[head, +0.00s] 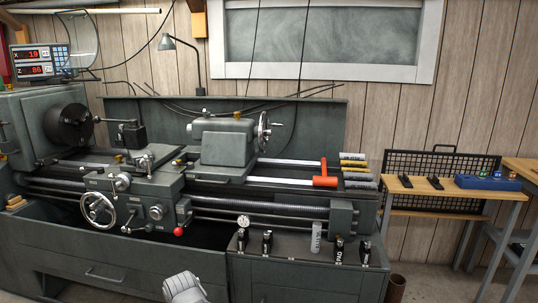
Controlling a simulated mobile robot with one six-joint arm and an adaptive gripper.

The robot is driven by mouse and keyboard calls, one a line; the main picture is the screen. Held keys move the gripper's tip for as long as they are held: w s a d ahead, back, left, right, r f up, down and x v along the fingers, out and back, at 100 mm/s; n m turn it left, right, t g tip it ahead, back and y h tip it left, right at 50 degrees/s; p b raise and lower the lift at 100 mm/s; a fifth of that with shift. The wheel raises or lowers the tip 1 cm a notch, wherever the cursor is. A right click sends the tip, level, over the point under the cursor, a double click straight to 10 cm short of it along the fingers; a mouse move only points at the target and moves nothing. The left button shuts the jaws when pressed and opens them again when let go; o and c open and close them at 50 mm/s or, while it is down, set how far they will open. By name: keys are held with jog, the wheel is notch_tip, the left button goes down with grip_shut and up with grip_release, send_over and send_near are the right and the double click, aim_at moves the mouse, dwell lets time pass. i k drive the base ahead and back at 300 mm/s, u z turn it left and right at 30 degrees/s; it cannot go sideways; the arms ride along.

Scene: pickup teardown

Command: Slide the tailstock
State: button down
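The tailstock (222,142) is a dark grey-green casting standing upright on the lathe bed (290,181), right of the carriage (135,185). Its handwheel (263,131) faces right, and its quill points left toward the chuck (70,124). A gap along the bed separates the tailstock from the chuck, with the tool post (130,135) between them. A light grey part of my arm shows at the bottom edge, in front of the lathe. No gripper fingers show, and nothing of mine touches the tailstock.
Several small tools line the front ledge (300,262). The carriage handwheel (97,209) and a red-knobbed lever (178,231) stick out in front. A wooden bench (425,187) stands at right.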

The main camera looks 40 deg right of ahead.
aim_at(229, 154)
jog(key=k, duration=1.3)
jog(key=z, duration=0.3)
jog(key=i, duration=0.85)
jog(key=z, duration=0.4)
jog(key=i, duration=0.9)
jog(key=u, duration=0.25)
